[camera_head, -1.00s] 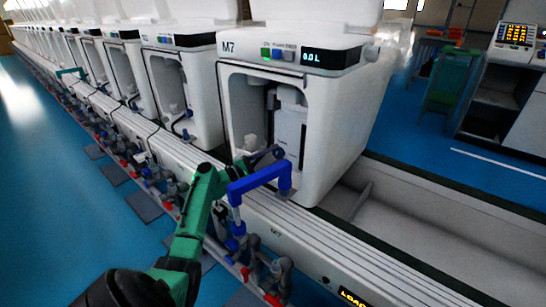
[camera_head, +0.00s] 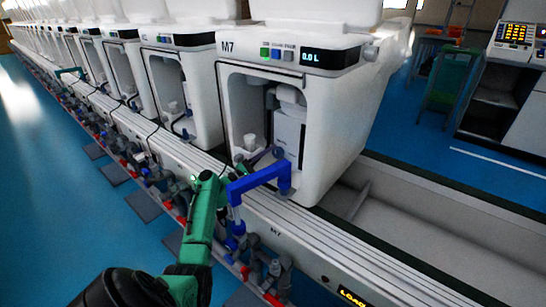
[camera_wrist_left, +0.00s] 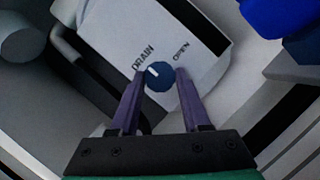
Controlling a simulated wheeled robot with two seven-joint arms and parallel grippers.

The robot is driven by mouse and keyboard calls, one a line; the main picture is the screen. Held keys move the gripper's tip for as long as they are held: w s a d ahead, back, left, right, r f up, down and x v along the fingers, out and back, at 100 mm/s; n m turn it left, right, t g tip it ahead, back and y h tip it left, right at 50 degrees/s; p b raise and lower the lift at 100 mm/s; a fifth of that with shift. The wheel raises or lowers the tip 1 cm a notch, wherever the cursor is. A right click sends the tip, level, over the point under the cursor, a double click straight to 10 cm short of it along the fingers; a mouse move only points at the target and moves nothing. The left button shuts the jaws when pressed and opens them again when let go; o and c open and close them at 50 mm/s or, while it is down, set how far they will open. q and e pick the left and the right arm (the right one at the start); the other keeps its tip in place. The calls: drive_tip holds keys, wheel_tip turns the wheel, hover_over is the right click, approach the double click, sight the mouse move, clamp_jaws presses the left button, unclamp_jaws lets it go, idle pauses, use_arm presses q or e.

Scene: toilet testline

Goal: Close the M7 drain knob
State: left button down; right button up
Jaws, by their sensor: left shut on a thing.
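The M7 unit (camera_head: 345,120) is a white cabinet with an open front bay and a display reading 0.0 L. Its drain knob (camera_wrist_left: 159,76) is small, round and dark blue with a white pointer mark, on a pale panel printed DRAIN and OPEN. The mark points to the upper left, toward the DRAIN print, away from OPEN. My left gripper (camera_wrist_left: 160,82) has its two purple fingers on either side of the knob, shut on it. In the head view the left gripper (camera_head: 257,158) is at the bay's lower front, and the knob cannot be made out. My right gripper is not in view.
A blue pipe (camera_head: 260,177) bends in front of the bay, close to my left wrist. A white rail (camera_head: 320,240) runs along the units, with grey and red valves (camera_head: 270,270) below. More white units (camera_head: 180,90) stand at left. An empty trough (camera_head: 430,215) lies at right.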

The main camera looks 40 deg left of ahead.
use_arm(q)
drive_tip(key=shift+c, duration=1.8)
unclamp_jaws()
drive_tip(key=shift+f, duration=0.1)
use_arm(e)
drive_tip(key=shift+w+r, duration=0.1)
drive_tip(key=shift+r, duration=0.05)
use_arm(q)
drive_tip(key=shift+s+a+f, duration=0.1)
drive_tip(key=shift+s+a, duration=0.05)
drive_tip(key=shift+s, duration=0.35)
drive_tip(key=v, duration=1.3)
drive_tip(key=shift+s, duration=0.25)
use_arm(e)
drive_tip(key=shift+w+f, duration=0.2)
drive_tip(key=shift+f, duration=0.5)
use_arm(q)
drive_tip(key=shift+f, duration=0.1)
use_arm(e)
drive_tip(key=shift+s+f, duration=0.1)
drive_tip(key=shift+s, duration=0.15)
